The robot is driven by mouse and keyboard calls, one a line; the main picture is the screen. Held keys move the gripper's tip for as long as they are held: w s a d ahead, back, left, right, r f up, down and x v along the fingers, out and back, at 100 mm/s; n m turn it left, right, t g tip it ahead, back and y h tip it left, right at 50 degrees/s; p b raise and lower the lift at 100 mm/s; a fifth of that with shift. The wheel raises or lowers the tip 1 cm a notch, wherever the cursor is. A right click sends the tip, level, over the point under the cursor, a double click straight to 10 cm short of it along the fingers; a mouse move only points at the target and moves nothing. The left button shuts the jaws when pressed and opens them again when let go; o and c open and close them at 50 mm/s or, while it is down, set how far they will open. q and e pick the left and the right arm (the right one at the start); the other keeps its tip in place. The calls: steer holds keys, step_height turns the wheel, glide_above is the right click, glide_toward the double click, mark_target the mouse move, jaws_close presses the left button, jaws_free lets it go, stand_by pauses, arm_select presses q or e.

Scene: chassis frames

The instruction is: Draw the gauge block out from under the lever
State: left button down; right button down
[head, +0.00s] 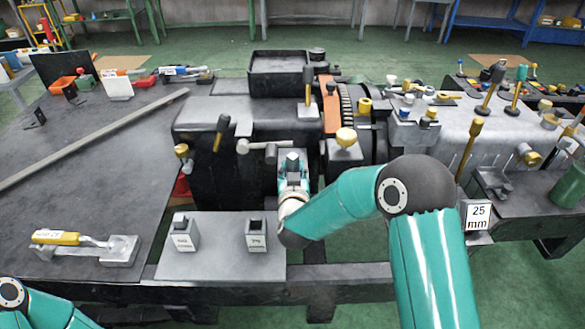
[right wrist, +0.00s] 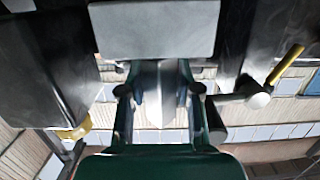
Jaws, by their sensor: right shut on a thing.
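My right gripper (head: 292,172) reaches in from the lower right to the front of the grey lathe. It is shut on a grey gauge block with a dark top (head: 292,160). In the right wrist view, the two fingers (right wrist: 159,100) press on a pale grey piece (right wrist: 158,75) between them. The lever, a light bar with a white ball end (head: 243,146), lies just behind and left of the block in the picture. I cannot tell whether they touch. The ball also shows in the right wrist view (right wrist: 259,101). My left gripper is out of view; only a piece of that arm shows.
Two labelled blocks (head: 184,232) (head: 256,235) stand on a grey plate (head: 218,262) in front of the lathe. A yellow-handled tool (head: 85,243) lies on the dark left table (head: 85,165), whose middle is mostly free.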

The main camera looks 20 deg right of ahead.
mark_target(293, 156)
steer(key=shift+b+v, duration=0.35)
steer(key=shift+v, duration=0.7)
steer(key=shift+s+f, duration=0.1)
steer(key=shift+s, duration=0.05)
steer(key=shift+r+p, duration=1.45)
steer(key=shift+r, duration=1.05)
